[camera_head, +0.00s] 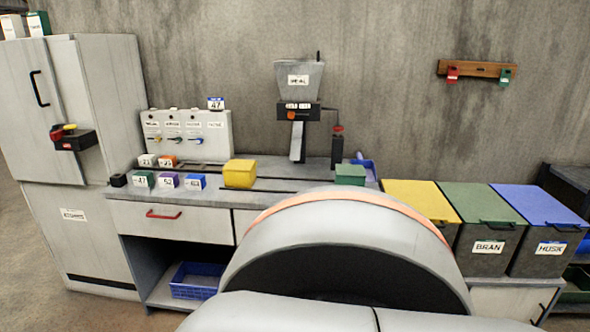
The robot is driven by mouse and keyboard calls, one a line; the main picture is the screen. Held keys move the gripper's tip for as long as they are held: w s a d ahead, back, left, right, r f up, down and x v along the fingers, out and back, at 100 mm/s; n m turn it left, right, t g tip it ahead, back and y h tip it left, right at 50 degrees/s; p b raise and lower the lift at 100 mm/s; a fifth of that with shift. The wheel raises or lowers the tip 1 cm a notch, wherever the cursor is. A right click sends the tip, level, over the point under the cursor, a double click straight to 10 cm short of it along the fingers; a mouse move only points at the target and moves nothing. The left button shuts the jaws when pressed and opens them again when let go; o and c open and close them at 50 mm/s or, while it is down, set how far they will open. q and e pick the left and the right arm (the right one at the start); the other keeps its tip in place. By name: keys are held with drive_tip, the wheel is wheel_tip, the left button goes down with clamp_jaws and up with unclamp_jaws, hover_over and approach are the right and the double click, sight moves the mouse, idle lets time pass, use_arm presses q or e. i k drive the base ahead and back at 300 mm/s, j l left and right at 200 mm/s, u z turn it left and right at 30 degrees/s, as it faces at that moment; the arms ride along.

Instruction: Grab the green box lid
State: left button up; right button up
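A dark bin labelled BRAN (482,252) stands at the right, and its flat green lid (482,205) with a dark front handle lies closed on top. A small green box (350,174) sits on the counter right of centre, just behind a large rounded grey part of my own body. I cannot tell whether its top is a separate lid. Neither of my grippers is in view.
A yellow-lidded bin (422,200) and a blue-lidded HUSK bin (540,207) flank the BRAN bin. The counter (262,210) holds a yellow box (240,173), small labelled blocks and a hopper machine (299,80). A grey cabinet (85,120) stands left.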

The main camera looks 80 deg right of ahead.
sight(342, 170)
drive_tip(key=z, duration=2.95)
drive_tip(key=i, duration=0.1)
drive_tip(key=z, duration=0.05)
